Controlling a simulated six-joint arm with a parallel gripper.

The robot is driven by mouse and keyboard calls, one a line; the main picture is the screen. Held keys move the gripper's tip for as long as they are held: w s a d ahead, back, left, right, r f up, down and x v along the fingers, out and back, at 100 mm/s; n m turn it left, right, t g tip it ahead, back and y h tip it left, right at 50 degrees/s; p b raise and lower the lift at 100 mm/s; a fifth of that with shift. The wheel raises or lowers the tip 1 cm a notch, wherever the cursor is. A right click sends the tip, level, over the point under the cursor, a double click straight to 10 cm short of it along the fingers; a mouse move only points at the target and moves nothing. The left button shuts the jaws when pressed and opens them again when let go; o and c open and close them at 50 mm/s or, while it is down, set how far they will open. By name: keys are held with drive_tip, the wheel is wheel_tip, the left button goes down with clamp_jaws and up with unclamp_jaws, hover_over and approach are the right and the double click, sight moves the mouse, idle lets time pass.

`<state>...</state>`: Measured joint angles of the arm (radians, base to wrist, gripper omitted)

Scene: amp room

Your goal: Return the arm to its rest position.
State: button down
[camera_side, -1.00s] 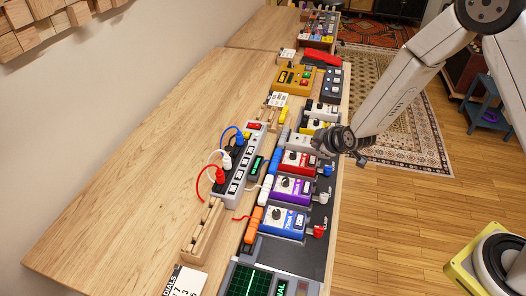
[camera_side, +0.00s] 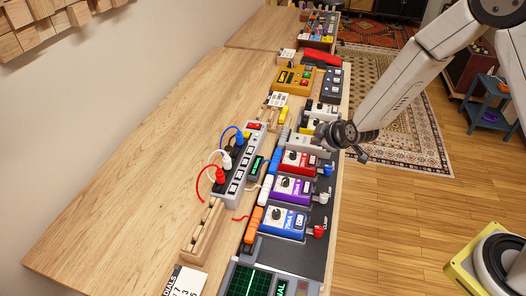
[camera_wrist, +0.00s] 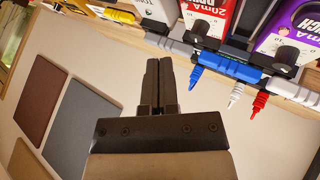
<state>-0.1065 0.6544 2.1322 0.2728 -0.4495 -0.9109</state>
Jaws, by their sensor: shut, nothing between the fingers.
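My gripper (camera_side: 322,133) is at the end of my white arm, over the pedal row on the bench in the side view. In the wrist view its two dark fingers (camera_wrist: 158,88) lie together, with nothing held between them. In the side view the fingertips are small and partly hidden by the dark wrist. Near it are a red pedal (camera_side: 299,161), a purple pedal (camera_side: 289,188) and a blue pedal (camera_side: 284,222). The red pedal also shows at the top of the wrist view (camera_wrist: 207,18).
A grey power strip (camera_side: 240,172) with red, white and blue plugs stands left of the pedals. A yellow box (camera_side: 293,80) stands farther back. The wooden bench top (camera_side: 150,150) is clear on the left. Open floor (camera_side: 390,220) lies right of the bench.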

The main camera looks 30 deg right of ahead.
drive_tip(key=s+d+r+m+g, duration=0.1)
drive_tip(key=s+r+m+g, duration=0.2)
drive_tip(key=s, duration=0.7)
drive_tip(key=s+d+r+m+g, duration=0.2)
drive_tip(key=s+r+m+g, duration=0.1)
drive_tip(key=s, duration=0.7)
drive_tip(key=shift+s+r+m+g, duration=0.3)
drive_tip(key=shift+r+m, duration=0.45)
drive_tip(key=shift+m, duration=0.35)
